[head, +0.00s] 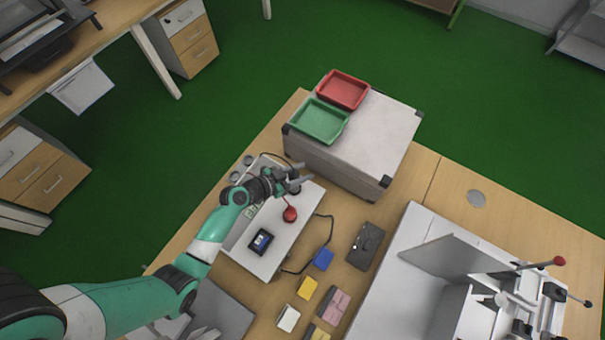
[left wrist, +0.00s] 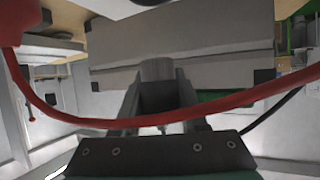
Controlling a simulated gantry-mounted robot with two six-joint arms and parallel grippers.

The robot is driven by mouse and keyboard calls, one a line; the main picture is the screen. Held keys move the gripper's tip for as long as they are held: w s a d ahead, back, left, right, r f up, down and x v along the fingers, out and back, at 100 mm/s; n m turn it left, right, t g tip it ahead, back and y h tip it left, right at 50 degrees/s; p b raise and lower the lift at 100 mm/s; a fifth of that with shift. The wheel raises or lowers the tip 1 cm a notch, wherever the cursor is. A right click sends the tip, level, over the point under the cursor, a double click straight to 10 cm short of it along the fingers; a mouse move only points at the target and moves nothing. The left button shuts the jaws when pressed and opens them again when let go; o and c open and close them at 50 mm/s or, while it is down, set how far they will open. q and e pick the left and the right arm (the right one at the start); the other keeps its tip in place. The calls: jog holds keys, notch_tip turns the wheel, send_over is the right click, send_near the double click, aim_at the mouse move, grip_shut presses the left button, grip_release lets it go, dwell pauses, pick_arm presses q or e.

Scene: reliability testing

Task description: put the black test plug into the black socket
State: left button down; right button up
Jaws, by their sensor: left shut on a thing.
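My left gripper (head: 294,181) is over the far end of a light grey test unit (head: 284,240). In the left wrist view its fingers are shut on a grey, round-ended piece (left wrist: 157,69), which I take to be the black test plug. In the head view a dark piece (head: 295,190) shows just below the fingertips. I cannot tell whether it touches the unit. The black socket cannot be made out; the gripper and arm cover that part of the unit. A red plug (head: 290,214) is on the unit. A red cable (left wrist: 160,118) crosses before the fingers.
A large grey box (head: 390,130) with green (head: 320,120) and red (head: 343,90) trays stands close beyond the gripper. A black cable (head: 309,262) loops right of the unit. Blue (head: 323,259) and yellow (head: 307,288) blocks and a dark case (head: 366,246) lie nearby.

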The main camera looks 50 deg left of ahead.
pick_arm(q)
jog(key=shift+a+f, duration=0.2)
jog(key=shift+f+b, duration=0.35)
jog(key=shift+b, duration=0.1)
notch_tip(320, 180, down, 5)
jog(key=b, duration=0.4)
jog(key=shift+d+r, duration=0.1)
jog(key=shift+r, duration=0.05)
jog(key=shift+b, duration=0.3)
dwell(0.4)
jog(key=shift+f+b, duration=0.65)
jog(key=shift+b, duration=0.05)
jog(key=c, duration=0.7)
grip_release()
jog(key=shift+c, duration=0.2)
jog(key=shift+r, duration=0.1)
